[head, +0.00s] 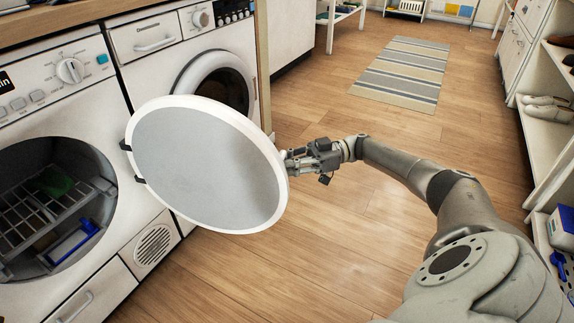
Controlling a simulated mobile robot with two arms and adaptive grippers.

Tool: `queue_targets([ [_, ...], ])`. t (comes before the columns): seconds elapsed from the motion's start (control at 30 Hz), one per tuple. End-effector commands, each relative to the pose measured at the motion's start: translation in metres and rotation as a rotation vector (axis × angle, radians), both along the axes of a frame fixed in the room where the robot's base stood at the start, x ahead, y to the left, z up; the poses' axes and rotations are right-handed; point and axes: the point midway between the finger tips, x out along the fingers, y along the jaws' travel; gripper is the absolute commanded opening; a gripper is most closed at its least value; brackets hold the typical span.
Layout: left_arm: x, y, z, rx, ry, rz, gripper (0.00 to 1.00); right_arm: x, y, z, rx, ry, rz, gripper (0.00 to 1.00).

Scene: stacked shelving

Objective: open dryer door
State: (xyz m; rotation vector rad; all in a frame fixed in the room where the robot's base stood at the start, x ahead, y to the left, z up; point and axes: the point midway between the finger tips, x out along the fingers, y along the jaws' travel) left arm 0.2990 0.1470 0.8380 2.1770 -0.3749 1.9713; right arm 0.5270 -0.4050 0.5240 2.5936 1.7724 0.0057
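The dryer (125,262) stands at the left with its round door (207,165) swung wide open on a hinge at the right of the opening. The door has a white rim and a grey panel, and stands out over the floor. The round opening (60,205) shows a metal rack, a green item and a blue and white item inside. My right gripper (290,162) is at the right edge of the door rim, touching it or very close. Whether its fingers are closed on the rim is too small to tell. My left gripper is not in view.
A second machine (195,62) with a round door stands just behind the open door. Shelves with shoes (545,110) line the right side. A striped rug (402,75) lies on the floor farther back. The wooden floor (350,230) between is clear.

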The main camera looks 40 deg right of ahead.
Motion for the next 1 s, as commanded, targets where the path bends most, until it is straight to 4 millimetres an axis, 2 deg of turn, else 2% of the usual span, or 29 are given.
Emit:
queue_targets([
  [0.37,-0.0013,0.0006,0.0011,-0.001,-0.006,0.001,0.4,0.0024,0.0047,-0.0002,0.005,0.001,0.002,0.0],
  [0.4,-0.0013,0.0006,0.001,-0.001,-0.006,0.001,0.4,0.0024,0.0047,-0.0002,0.006,0.001,0.002,0.16],
  [0.5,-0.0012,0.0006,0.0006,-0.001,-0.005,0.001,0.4,0.0023,0.0047,-0.0002,0.005,0.0,0.003,0.29],
  [0.53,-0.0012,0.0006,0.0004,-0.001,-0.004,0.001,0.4,0.0021,0.0046,-0.0002,0.005,0.0,0.003,0.3],
  [1.0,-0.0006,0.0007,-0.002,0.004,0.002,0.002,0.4,0.001,0.0012,-0.0003,0.002,-0.001,0.0,0.3],
])
